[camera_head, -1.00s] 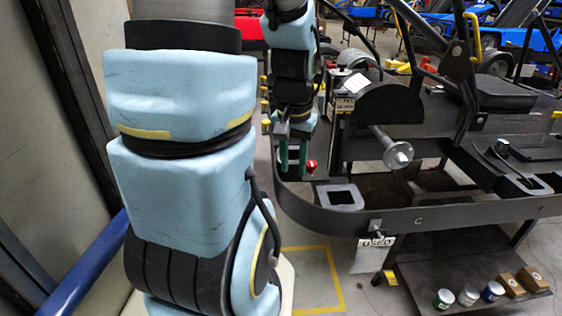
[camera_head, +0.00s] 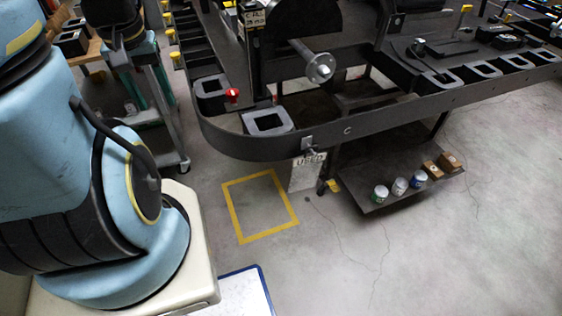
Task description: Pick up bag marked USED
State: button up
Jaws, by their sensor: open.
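The bag marked USED (camera_head: 305,178) is a pale, flat-looking bag with a USED label at its top. It hangs from a small hook or clip on the front edge of the dark kart stand (camera_head: 372,126), above the floor.
A yellow floor square (camera_head: 260,206) lies left of the bag. A low shelf (camera_head: 375,200) at right carries several cans (camera_head: 400,186) and small boxes (camera_head: 448,162). Square holders (camera_head: 268,121) and a red knob (camera_head: 232,95) top the stand's rim. Floor at front right is clear.

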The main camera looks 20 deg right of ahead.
aim_at(306, 170)
jog(key=l+u, duration=0.15)
jog(key=u, duration=0.3)
jog(key=k+l+u, duration=0.1)
jog(key=u, duration=0.35)
jog(key=k+l+u, duration=0.1)
jog(key=u, duration=0.35)
jog(key=k+u, duration=0.1)
jog(key=u, duration=0.35)
jog(key=k+u, duration=0.3)
jog(key=k, duration=0.25)
jog(key=k+u, duration=0.35)
jog(key=k, duration=0.15)
jog(key=k+j, duration=0.1)
jog(key=k, duration=0.2)
